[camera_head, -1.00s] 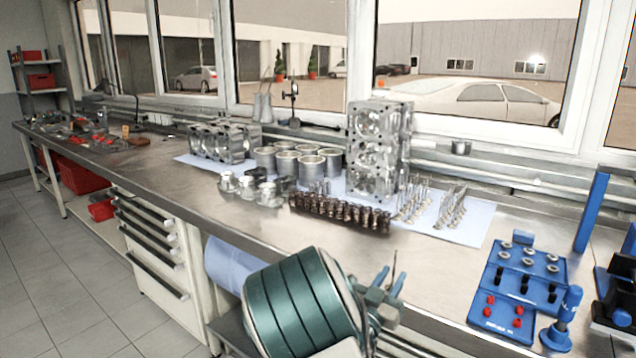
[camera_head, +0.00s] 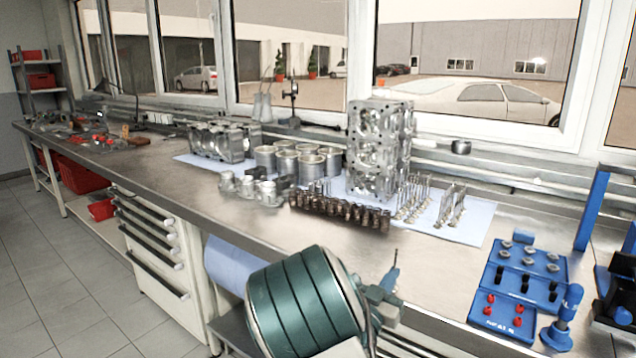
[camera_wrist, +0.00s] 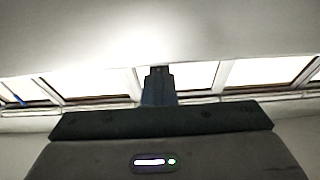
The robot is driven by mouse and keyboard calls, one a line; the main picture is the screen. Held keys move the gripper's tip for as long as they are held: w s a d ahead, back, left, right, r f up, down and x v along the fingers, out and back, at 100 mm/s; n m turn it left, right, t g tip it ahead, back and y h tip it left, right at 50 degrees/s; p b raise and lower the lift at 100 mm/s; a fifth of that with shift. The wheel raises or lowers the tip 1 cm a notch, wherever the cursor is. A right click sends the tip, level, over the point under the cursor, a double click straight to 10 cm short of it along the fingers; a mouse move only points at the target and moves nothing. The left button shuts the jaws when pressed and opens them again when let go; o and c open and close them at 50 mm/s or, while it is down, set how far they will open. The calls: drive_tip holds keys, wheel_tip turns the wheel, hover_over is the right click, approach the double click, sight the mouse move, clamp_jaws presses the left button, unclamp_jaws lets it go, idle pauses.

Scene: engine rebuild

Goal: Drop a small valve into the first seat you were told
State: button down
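My gripper (camera_head: 388,280) is above the bench's front edge in the head view, seen nearly edge-on. A thin upright sliver shows at its tip; I cannot tell whether it is a valve stem. In the wrist view one dark finger shape (camera_wrist: 158,87) shows, and the space between the fingers is hidden. Thin-stemmed valves stand in two groups, a left group (camera_head: 412,203) and a right group (camera_head: 451,207), on a pale blue cloth (camera_head: 470,234). A metal cylinder head (camera_head: 378,150) stands on end behind them. Valve seats cannot be made out surely.
A blue fixture board (camera_head: 548,290) with grey rings, black pegs and red pieces lies at right, beside a blue-handled tool (camera_head: 567,312). Dark springs (camera_head: 340,213), cylinder liners (camera_head: 310,167) and an engine block (camera_head: 222,142) stand leftward. Bare bench (camera_head: 440,265) lies before the cloth.

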idle(0.3)
wheel_tip(320, 180, up, 9)
drive_tip(key=p, duration=0.6)
idle(0.4)
drive_tip(key=shift+w, duration=0.1)
drive_tip(key=s+a+r+p, duration=0.6)
drive_tip(key=s+r+p, duration=0.1)
drive_tip(key=s+r, duration=0.1)
drive_tip(key=shift+r+p, duration=0.35)
drive_tip(key=shift+r, duration=0.15)
drive_tip(key=shift+s, duration=0.1)
